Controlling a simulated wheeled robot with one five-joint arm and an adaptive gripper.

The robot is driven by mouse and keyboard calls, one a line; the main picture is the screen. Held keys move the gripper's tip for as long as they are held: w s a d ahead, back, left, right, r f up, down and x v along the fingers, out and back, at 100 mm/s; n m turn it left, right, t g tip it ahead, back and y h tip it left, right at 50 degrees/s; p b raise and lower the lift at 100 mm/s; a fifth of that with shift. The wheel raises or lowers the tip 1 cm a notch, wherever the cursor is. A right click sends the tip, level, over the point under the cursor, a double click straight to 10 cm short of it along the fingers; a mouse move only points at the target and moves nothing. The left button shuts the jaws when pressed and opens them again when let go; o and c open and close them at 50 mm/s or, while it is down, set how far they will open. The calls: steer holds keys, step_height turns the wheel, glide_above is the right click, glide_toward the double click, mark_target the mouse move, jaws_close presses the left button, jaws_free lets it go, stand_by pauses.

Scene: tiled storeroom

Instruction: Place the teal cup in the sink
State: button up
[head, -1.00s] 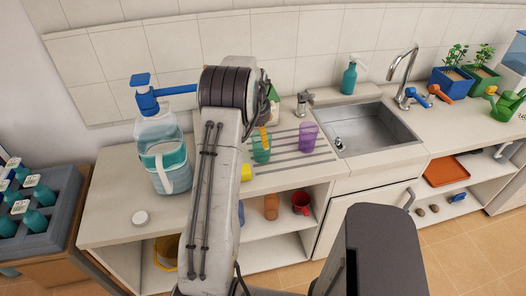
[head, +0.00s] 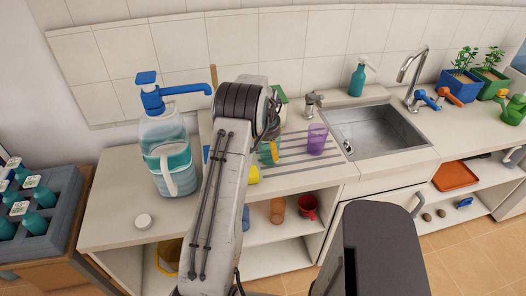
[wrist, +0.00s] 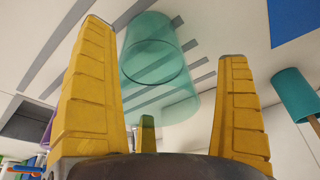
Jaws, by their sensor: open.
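The teal cup (head: 266,158) is see-through and stands on the grooved drainboard left of the sink, partly hidden by my arm and a yellow finger. My gripper (head: 270,148) is at the cup in the head view. The sink (head: 385,135) is an empty steel basin to the right, past a purple cup.
The purple cup (head: 316,139) stands between the teal cup and the sink. A small tap (head: 313,103) and the main faucet (head: 412,75) rise behind. A large water dispenser (head: 168,150) stands left of my arm.

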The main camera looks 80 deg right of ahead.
steer(key=shift+s, duration=0.4)
steer(key=shift+c, duration=0.4)
steer(key=shift+w, duration=0.15)
steer(key=shift+c, duration=1.4)
steer(key=c, duration=0.7)
steer(key=shift+r, duration=0.2)
